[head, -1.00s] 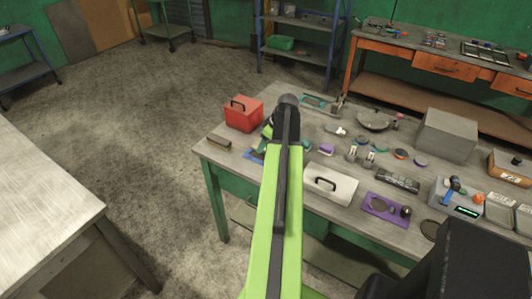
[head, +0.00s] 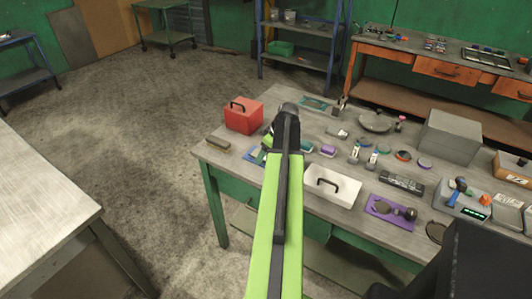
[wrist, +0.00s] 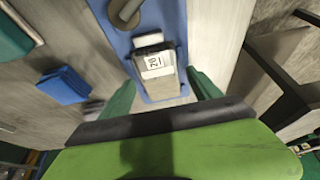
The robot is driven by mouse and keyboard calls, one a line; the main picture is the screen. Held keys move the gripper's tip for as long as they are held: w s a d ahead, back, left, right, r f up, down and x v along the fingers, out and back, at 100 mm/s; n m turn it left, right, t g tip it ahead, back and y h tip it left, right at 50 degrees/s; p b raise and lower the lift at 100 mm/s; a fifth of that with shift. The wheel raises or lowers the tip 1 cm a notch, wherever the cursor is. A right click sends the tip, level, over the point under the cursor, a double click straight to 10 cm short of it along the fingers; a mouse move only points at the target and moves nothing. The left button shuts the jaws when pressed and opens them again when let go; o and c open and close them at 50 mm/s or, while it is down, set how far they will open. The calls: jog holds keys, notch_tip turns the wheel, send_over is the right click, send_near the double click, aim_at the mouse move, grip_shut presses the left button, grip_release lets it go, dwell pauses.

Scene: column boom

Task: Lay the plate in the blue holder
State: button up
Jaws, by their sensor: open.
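The blue holder (wrist: 117,45) is a flat blue board on the table, seen under my gripper in the wrist view. In the head view its edge (head: 252,156) shows beside my arm. A grey knob (wrist: 127,12) stands on it. A grey block-like piece with a white printed label (wrist: 154,66) sits over the board, between my fingers; I cannot tell whether it is the plate or whether it touches the board. My gripper (wrist: 162,92) is open, one green finger on each side of that piece with gaps. In the head view my arm largely hides the gripper.
A red box (head: 243,116) and a brown block (head: 218,143) lie to the left. A dark blue block (wrist: 63,86) lies left of the holder. The table's front edge is close.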

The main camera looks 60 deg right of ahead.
jog(key=p+v, duration=1.1)
jog(key=v, duration=0.1)
jog(key=shift+r, duration=0.2)
